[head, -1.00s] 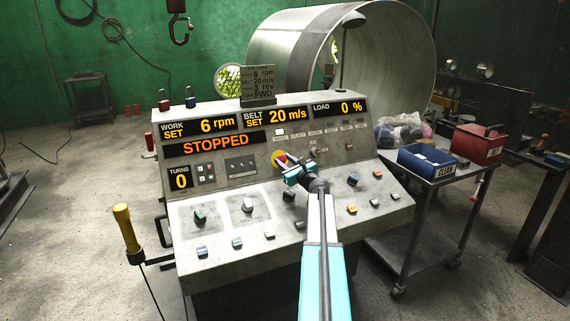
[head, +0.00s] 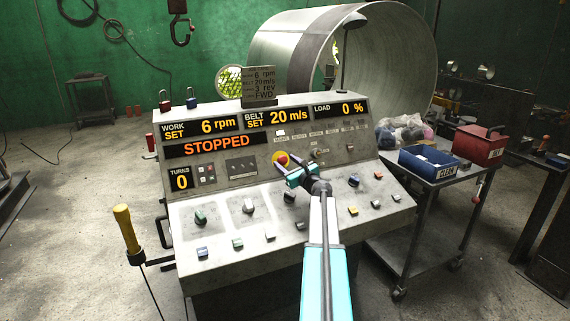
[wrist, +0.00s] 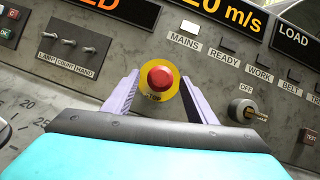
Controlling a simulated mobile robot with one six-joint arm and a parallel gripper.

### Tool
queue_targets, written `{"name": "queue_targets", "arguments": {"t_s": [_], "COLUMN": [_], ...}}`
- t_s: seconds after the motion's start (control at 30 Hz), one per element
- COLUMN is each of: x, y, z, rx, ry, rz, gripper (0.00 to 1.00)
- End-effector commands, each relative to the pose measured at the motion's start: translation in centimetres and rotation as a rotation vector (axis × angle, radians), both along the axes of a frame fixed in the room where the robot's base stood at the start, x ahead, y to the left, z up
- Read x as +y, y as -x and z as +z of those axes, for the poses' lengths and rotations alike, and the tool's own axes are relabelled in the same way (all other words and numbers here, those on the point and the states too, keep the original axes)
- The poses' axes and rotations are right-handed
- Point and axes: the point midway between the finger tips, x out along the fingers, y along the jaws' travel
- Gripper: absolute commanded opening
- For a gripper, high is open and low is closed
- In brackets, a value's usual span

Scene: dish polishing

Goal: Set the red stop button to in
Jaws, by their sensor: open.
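The red stop button (wrist: 160,79) sits in a yellow round collar on the sloped grey console. In the head view the same red button (head: 282,160) shows just beyond my gripper (head: 290,167). In the wrist view my gripper (wrist: 162,98) is open, its two purple fingers spread to the left and right of the yellow collar, with nothing between them but the button's view. I cannot tell whether the fingers touch the panel. The display reads STOPPED (head: 216,145).
A key switch (wrist: 246,111) stands close to the right of the button. Toggle switches (wrist: 70,42) are to the left. Several knobs, such as a green one (head: 200,216), cover the lower panel. A cart with a blue tray (head: 428,164) stands at the right.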

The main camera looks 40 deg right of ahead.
Motion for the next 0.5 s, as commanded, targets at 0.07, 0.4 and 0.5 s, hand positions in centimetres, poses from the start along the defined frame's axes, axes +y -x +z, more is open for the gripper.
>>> {"name": "queue_targets", "arguments": {"t_s": [0.07,0.4,0.5], "x": [0.3,1.4,1.7], "y": [0.8,4.4,5.5], "z": [-0.1,-0.1,-0.1], "rx": [0.0,0.0,0.0], "ry": [0.0,0.0,0.0], "rz": [-0.001,-0.001,-0.001], "gripper": [0.52,0.52,0.52]}}
